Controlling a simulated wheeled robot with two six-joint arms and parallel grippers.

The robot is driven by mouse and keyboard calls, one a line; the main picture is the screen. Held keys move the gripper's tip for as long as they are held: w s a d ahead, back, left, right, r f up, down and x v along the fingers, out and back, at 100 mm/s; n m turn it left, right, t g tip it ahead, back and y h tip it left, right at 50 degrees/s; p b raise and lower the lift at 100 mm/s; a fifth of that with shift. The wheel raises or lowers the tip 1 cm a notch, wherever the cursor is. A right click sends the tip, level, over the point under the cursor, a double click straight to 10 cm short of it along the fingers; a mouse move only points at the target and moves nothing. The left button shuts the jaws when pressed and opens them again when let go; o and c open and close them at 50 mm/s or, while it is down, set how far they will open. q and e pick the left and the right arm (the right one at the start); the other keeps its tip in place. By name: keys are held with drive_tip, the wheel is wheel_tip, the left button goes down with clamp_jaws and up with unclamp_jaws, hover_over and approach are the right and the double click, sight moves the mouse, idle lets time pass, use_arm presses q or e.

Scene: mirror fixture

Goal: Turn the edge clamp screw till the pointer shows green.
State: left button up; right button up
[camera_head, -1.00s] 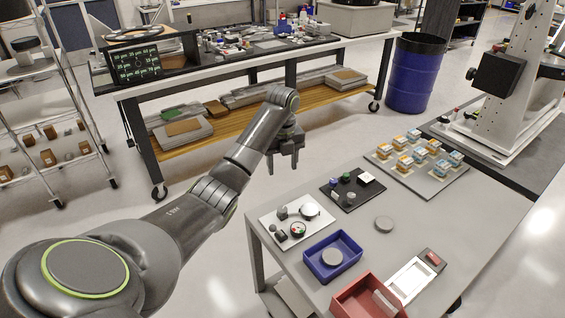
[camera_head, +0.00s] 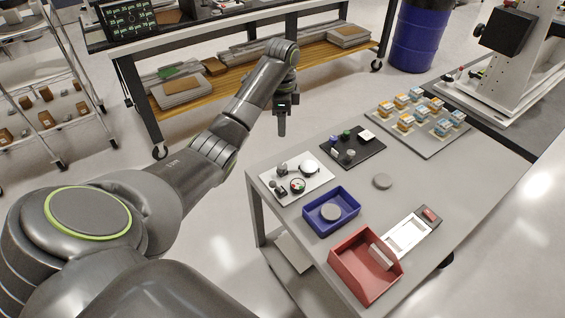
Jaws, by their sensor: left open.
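The mirror fixture is a white plate (camera_head: 313,187) at the near table's left corner. It carries a round mirror (camera_head: 309,168), small dark-grey parts (camera_head: 281,169) and a small round dial (camera_head: 298,185) with red and green on its face. The pointer is too small to read, and I cannot tell which part is the clamp screw. My left gripper (camera_head: 282,128) hangs fingers down, off the table's left edge, above and behind the fixture in the picture. It is open, seen edge-on so its fingers overlap, and apart from everything. My right gripper is not in view.
A blue bin (camera_head: 318,228) holding a grey disc and a red bin (camera_head: 347,280) stand in front of the fixture. A black plate (camera_head: 346,157) with small parts lies behind it.

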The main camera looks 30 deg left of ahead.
use_arm(q)
drive_tip(key=n, duration=0.4)
drive_tip(key=n+b, duration=0.4)
drive_tip(key=n, duration=0.7)
approach(282, 166)
wheel_tip(282, 166, down, 9)
drive_tip(key=shift+r+p, duration=0.2)
drive_tip(key=shift+p, duration=0.25)
